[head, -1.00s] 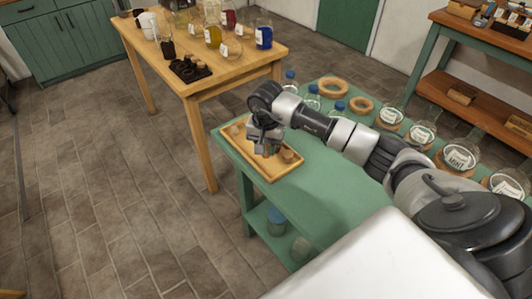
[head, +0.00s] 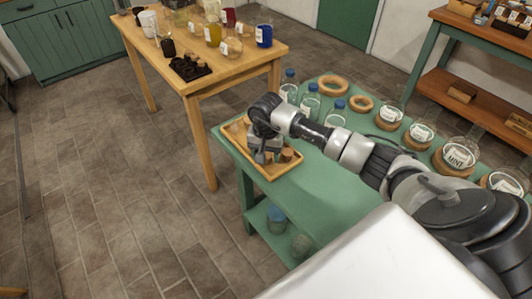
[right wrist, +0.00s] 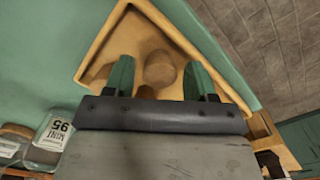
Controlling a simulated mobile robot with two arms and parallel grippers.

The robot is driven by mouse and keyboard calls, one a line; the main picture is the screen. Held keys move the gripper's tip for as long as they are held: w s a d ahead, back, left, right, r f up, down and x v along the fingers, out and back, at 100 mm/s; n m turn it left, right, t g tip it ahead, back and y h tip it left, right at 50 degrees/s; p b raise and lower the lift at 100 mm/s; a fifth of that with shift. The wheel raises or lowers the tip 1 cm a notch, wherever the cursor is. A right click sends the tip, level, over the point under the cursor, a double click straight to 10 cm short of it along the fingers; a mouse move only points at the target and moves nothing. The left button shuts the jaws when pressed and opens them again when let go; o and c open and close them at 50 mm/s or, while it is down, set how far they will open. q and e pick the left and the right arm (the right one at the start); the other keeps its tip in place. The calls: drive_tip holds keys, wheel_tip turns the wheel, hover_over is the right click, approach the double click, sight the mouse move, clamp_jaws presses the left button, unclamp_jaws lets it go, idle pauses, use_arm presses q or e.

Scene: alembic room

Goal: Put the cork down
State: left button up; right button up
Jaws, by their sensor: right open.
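My right gripper (head: 262,157) is low over the wooden tray (head: 268,177) on the green table. In the right wrist view its two green fingers (right wrist: 159,78) stand apart. A light brown cork (right wrist: 160,68) shows between them, with a gap on each side, over the floor of the tray (right wrist: 112,32). A second, darker cork piece (right wrist: 146,92) is mostly hidden behind the gripper body. In the head view a cork (head: 287,155) shows in the tray right of the gripper. My left gripper is out of view.
Blue-capped bottles (head: 310,101) and cork rings (head: 332,86) stand behind the tray. Labelled glass jars (head: 458,156) line the table's right side. A wooden table (head: 190,85) with coloured bottles stands beyond. Green tabletop right of the tray is clear.

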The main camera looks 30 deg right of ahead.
drive_tip(key=shift+r, duration=0.1)
drive_tip(key=shift+r, duration=0.25)
wheel_tip(320, 180, up, 12)
drive_tip(key=b, duration=0.1)
drive_tip(key=shift+f, duration=0.15)
